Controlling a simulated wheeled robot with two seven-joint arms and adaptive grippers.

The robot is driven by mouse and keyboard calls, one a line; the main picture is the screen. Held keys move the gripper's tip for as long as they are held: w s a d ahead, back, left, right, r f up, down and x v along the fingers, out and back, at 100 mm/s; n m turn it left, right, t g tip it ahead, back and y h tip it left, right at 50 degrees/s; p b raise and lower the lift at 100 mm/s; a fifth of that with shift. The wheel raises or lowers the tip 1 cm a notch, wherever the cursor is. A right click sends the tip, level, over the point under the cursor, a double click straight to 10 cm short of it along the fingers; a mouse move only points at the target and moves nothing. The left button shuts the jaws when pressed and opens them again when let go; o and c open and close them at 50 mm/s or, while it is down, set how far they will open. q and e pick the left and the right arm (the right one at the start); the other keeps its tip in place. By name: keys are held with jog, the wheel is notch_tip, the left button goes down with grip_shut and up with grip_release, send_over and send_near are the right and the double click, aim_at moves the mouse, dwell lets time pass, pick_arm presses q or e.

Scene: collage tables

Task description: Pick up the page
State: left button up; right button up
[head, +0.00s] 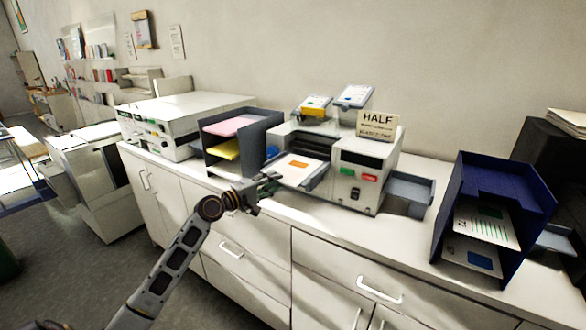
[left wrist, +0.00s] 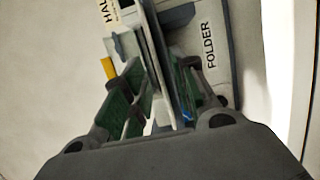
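A white page (head: 298,164) with an orange mark lies on the sloping feed tray of the folding machine (head: 352,178), in the middle of the counter. My left gripper (head: 268,186) is at the tray's front left end, close to the page's near edge. In the left wrist view, the green-padded fingers (left wrist: 162,92) stand on both sides of a thin, edge-on sheet or tray lip, with a gap between them. I cannot tell whether that edge is page or tray, or whether a pad touches it. My right gripper is not in view.
A dark sorter (head: 274,122) with pink and yellow paper stands left of the machine, beside a white printer-like machine (head: 172,140). A grey output tray (head: 409,190) juts out right. A blue rack (head: 543,195) with printed sheets stands further right. Drawers lie below.

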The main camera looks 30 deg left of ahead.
pick_arm(q)
jog(key=shift+c, duration=0.3)
grip_shut()
dwell(0.3)
jog(key=shift+r, duration=0.1)
notch_tip(320, 180, up, 10)
dwell(0.7)
dwell(0.6)
